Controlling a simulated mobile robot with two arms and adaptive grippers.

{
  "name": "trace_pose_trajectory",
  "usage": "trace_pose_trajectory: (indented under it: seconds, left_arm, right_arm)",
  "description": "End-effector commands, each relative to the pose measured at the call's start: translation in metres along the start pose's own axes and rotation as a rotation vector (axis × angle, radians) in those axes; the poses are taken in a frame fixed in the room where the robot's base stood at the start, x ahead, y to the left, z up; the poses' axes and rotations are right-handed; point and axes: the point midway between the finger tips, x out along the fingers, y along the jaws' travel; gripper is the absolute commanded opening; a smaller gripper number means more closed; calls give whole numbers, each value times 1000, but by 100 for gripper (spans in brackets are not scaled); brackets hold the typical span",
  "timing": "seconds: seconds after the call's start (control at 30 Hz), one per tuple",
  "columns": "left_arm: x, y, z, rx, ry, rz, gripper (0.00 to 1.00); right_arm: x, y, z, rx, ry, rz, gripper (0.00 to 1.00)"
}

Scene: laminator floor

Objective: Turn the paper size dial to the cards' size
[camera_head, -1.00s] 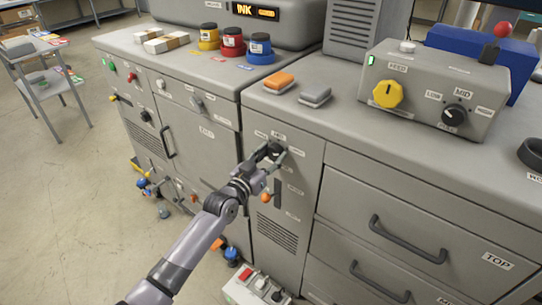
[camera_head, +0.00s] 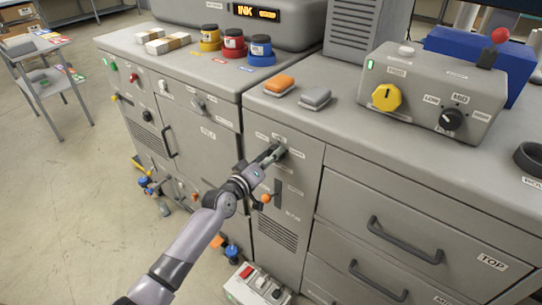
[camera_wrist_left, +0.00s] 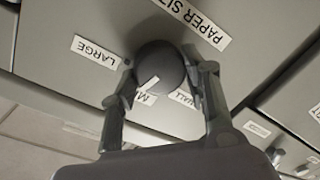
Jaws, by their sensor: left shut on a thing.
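The dark round paper size dial (camera_wrist_left: 158,65) is on the grey cabinet's upright front, under a "PAPER SIZE" label (camera_wrist_left: 192,20) in the left wrist view. That view is tilted. Around the dial are a "LARGE" label (camera_wrist_left: 96,51), a label starting with "M" (camera_wrist_left: 145,98) and one ending in "ALL" (camera_wrist_left: 184,97), both partly covered. The dial's white pointer line is toward the "M" label. My left gripper (camera_wrist_left: 165,88) has one finger on each side of the dial and is shut on it. In the head view the left gripper (camera_head: 277,152) hides most of the dial.
An orange-knobbed lever (camera_head: 266,198) is just below the gripper. Drawers with protruding handles (camera_head: 408,238) are to the right. Wrapped cream stacks (camera_head: 167,43) and ink pots (camera_head: 233,43) stand on the left counter. A control box with a yellow knob (camera_head: 387,97) stands on the right counter.

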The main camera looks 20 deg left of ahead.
Motion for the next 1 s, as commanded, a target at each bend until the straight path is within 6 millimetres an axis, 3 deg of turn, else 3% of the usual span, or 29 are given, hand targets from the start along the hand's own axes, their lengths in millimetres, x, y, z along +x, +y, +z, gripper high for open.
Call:
trace_pose_trajectory:
  seconds: [0.4, 1.0]
  left_arm:
    - [0, -1, -1, -237, -21, -1, 15]
    - [0, -1, -1, -287, -26, -1, 15]
  right_arm:
    - [-2, 0, 0, 0, 0, 0, 21]
    - [-2, 4, 1, -1, -1, 4, 21]
